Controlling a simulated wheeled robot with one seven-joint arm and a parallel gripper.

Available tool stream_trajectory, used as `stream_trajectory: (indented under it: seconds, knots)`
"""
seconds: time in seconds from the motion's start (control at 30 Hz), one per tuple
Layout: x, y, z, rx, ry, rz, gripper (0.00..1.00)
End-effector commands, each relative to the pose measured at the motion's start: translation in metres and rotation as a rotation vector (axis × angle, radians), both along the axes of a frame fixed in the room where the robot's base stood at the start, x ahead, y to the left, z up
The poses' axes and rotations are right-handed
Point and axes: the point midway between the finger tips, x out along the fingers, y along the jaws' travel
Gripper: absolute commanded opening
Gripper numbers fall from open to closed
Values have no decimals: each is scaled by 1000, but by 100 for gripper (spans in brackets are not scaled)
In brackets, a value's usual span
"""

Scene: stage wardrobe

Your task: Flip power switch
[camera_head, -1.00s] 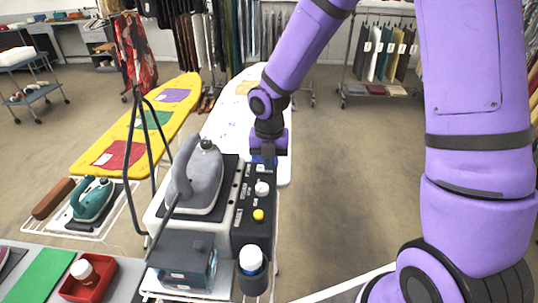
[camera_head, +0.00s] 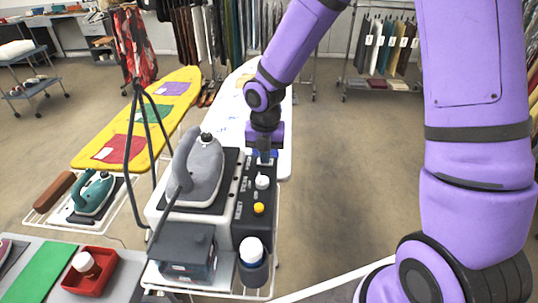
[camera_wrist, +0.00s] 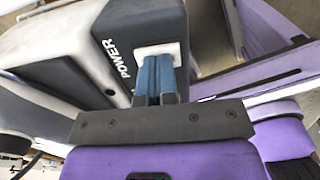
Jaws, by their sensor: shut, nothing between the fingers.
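The ironing station's dark control panel (camera_head: 246,199) runs along the right side of the grey iron (camera_head: 204,172). It carries a white knob (camera_head: 262,181) and a yellow button (camera_head: 258,208). My gripper (camera_head: 264,157) is at the far end of this panel, pointing down. In the wrist view its blue fingers (camera_wrist: 156,78) are shut and empty, in front of a white switch plate (camera_wrist: 170,50) beside the word POWER. The fingers hide the middle of the plate, so the switch itself and its position cannot be made out. Whether the fingertips touch it is unclear.
A bottle with a white cap (camera_head: 251,252) stands in a holder at the panel's near end. A white ironing board (camera_head: 228,122) lies behind the station and a yellow one (camera_head: 150,122) to the left. The floor to the right (camera_head: 345,170) is clear.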

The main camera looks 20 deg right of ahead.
Motion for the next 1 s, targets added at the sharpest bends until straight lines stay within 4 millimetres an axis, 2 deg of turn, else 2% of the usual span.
stream_trajectory:
  seconds: [0.4, 0.53, 0.67, 1.0]
  knots:
    - [2, 3, 2, 0, -1, -1, 0]
    - [2, 3, 9, 0, -3, -1, 0]
    - [3, 3, 27, 1, -6, -3, 0]
    - [2, 3, 89, -1, -4, -2, 0]
